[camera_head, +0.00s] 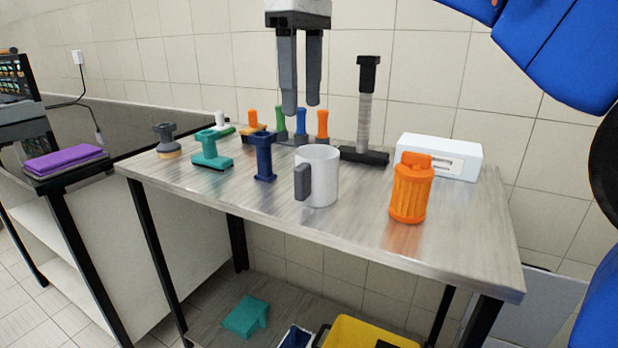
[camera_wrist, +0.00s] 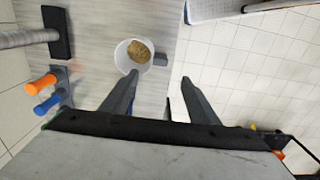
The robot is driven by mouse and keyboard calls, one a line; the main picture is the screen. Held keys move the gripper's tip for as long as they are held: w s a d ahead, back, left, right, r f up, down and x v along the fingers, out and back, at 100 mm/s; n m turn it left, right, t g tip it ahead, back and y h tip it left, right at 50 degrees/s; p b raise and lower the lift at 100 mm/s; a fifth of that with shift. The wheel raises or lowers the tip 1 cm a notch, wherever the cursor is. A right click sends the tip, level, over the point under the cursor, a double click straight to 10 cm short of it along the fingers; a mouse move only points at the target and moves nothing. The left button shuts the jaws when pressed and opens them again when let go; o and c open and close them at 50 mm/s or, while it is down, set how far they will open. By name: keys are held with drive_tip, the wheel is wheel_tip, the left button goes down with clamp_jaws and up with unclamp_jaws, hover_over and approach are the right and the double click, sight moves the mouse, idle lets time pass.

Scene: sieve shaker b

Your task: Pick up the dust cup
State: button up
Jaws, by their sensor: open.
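The dust cup (camera_head: 322,178) is a white mug with a grey handle on its left side in the head view. It stands upright on the metal table. In the wrist view the cup (camera_wrist: 123,57) shows from above, with brown grainy dust inside and its handle (camera_wrist: 160,59) pointing right. My gripper (camera_head: 301,106) hangs above the table, fingers down, open and empty. It is above the cup and apart from it. In the wrist view the cup lies beyond the fingertips (camera_wrist: 160,77), toward the left finger.
An orange jar (camera_head: 411,190) stands right of the cup. A dark blue stamp-like tool (camera_head: 264,158) and a teal one (camera_head: 211,150) stand left. A black-based post (camera_head: 364,115), a white box (camera_head: 438,157) and a rack of coloured handles (camera_head: 301,122) are behind.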

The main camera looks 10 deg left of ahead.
sight(303, 165)
wheel_tip(303, 165, down, 16)
drive_tip(key=shift+r, duration=0.15)
idle(0.6)
drive_tip(key=shift+c, duration=0.3)
clamp_jaws()
drive_tip(key=shift+r, duration=0.15)
